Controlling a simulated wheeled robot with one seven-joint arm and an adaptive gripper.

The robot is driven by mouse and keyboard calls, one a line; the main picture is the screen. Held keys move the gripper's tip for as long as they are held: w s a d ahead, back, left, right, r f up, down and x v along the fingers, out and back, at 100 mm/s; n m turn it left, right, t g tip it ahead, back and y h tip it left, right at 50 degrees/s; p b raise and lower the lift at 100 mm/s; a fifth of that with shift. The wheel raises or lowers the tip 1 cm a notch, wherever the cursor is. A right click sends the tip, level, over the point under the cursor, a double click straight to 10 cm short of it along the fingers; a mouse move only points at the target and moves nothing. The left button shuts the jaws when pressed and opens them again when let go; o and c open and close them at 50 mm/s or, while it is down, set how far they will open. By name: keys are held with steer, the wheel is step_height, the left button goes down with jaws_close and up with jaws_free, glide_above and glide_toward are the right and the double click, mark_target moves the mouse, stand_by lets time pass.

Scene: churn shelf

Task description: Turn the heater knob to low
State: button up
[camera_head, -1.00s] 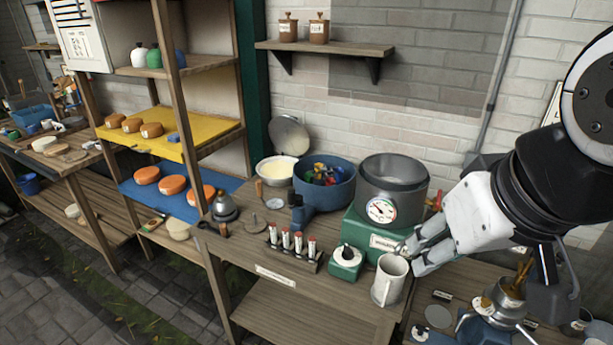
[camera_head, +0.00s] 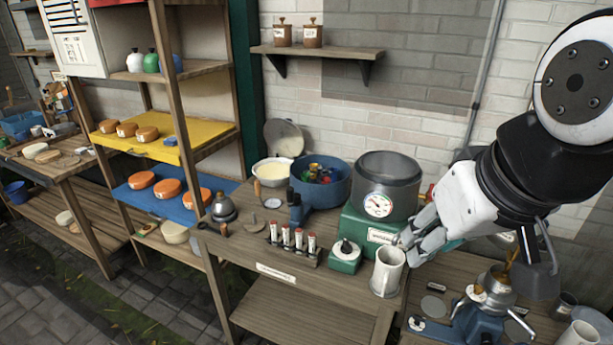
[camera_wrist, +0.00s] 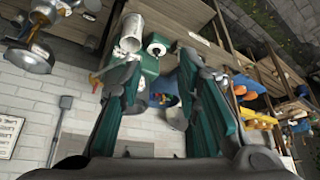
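A green heater base (camera_head: 360,226) with a white label stands under a grey metal pot (camera_head: 388,182) with a round dial gauge. In front of it is a small green box with a dark-and-white knob (camera_head: 345,247); its setting is too small to read. The knob also shows in the wrist view (camera_wrist: 157,46), beyond the gap between the fingers. My gripper (camera_head: 410,240) is at the right end of the heater base, behind and above a white mug (camera_head: 388,272). In the wrist view my gripper (camera_wrist: 160,65) has its teal fingers spread apart, with nothing seen held.
The mug stands close to the knob box's right side. A rack of several red-capped vials (camera_head: 292,240) is to its left. A blue pot (camera_head: 322,180) is behind. A blue-based metal device (camera_head: 485,305) stands at the front right.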

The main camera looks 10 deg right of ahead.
steer(key=w+f+n, duration=0.1)
steer(key=w+f, duration=0.1)
steer(key=w, duration=0.7)
steer(key=n+g+y, duration=0.1)
steer(key=n, duration=0.1)
glide_above(345, 240)
steer(key=s+d, duration=0.2)
steer(key=s, duration=0.4)
step_height(345, 240, down, 20)
steer(key=x, duration=1.4)
steer(key=shift+w+a+f, duration=0.1)
steer(key=shift+a+f, duration=0.1)
steer(key=shift+f, duration=0.1)
steer(key=shift+c, duration=0.2)
jaws_close()
